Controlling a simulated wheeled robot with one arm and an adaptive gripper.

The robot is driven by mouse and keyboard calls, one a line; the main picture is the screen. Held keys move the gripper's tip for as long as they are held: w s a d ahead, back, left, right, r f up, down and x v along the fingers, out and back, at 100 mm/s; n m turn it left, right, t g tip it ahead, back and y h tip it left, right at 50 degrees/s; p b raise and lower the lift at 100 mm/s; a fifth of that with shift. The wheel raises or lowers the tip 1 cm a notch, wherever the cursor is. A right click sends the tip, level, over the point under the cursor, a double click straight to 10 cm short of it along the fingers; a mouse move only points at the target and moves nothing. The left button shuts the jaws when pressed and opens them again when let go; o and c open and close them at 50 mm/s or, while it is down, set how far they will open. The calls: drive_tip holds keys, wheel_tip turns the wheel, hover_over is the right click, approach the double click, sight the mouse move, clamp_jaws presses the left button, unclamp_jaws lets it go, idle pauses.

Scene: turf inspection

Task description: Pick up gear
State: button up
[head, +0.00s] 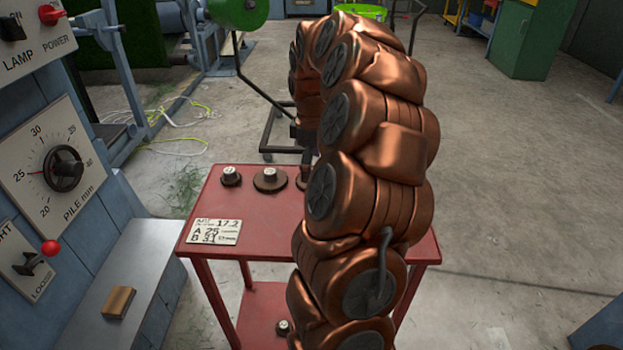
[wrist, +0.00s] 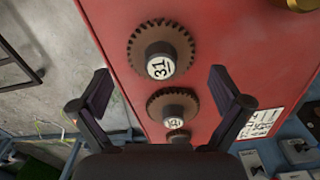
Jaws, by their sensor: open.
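In the wrist view, a brown toothed gear (wrist: 180,42) with a white-topped hub marked 31 lies on the red table. Below it in the picture is a smaller gear (wrist: 188,104), its hub mark apparently 25. A third, small gear (wrist: 178,136) is partly hidden by my gripper. My gripper (wrist: 164,84) is open and empty, its fingers wide apart on either side, above the table. In the head view, the small gear (head: 231,176) and middle gear (head: 270,180) stand in a row. The gear marked 31 (head: 302,180) is mostly hidden by my arm.
The red table (head: 225,205) carries a card (head: 214,232) reading 17.2, A 25, B 31. Another small gear (head: 284,327) sits on its lower shelf. A control panel (head: 55,160) with a dial and levers stands at left. Floor at right is open.

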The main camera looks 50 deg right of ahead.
wheel_tip(320, 180, down, 3)
drive_tip(key=shift+a+r, duration=0.1)
drive_tip(key=c, duration=1)
drive_tip(key=shift+s, duration=0.1)
drive_tip(key=c, duration=0.9)
